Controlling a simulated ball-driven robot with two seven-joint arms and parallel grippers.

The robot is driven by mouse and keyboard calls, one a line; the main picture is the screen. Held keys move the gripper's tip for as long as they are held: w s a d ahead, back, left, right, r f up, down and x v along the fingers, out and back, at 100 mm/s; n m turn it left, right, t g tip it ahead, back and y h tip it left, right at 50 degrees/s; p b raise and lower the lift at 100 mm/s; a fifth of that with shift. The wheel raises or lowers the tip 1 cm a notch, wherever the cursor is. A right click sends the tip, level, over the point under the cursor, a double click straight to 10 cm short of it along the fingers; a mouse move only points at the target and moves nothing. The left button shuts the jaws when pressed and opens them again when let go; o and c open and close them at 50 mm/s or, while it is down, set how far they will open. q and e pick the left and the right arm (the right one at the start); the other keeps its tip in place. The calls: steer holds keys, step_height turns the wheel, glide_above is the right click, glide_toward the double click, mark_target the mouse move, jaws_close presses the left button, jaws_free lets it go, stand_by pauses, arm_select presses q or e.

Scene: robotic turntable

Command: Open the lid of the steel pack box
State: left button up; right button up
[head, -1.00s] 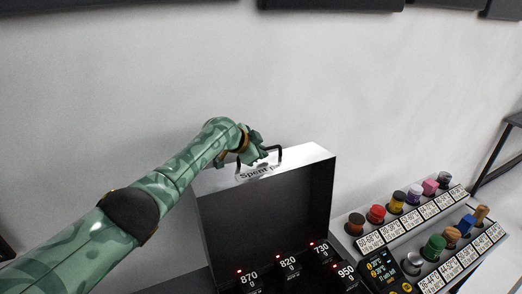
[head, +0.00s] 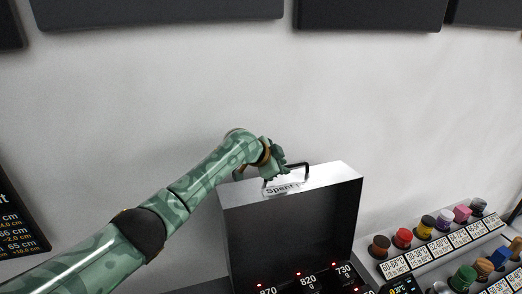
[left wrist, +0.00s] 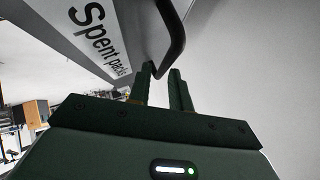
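The steel pack box (head: 300,235) stands at lower centre in the head view. Its lid (head: 318,183) is raised and stands roughly upright, its dark inside facing me. A black handle (head: 301,166) sits on the lid's top face beside a "Spent packs" label (head: 283,187). The handle (left wrist: 176,42) and label (left wrist: 98,35) also show in the left wrist view. My left gripper (head: 279,170) is at the handle; its two fingers (left wrist: 161,74) are close together with the handle bar between their tips. Contact is partly hidden. My right gripper is out of view.
Red-lit number displays (head: 302,277) sit in the box. To its right is a sloped rack of coloured knobs (head: 444,222) with number labels. A dark screen (head: 18,215) is at left. A bare wall (head: 200,90) rises behind, with dark panels (head: 370,12) above.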

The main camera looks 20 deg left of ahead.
arm_select(q)
steer(key=v, duration=1.2)
steer(key=shift+s+a, duration=0.2)
steer(key=shift+s, duration=0.05)
steer(key=shift+r, duration=0.2)
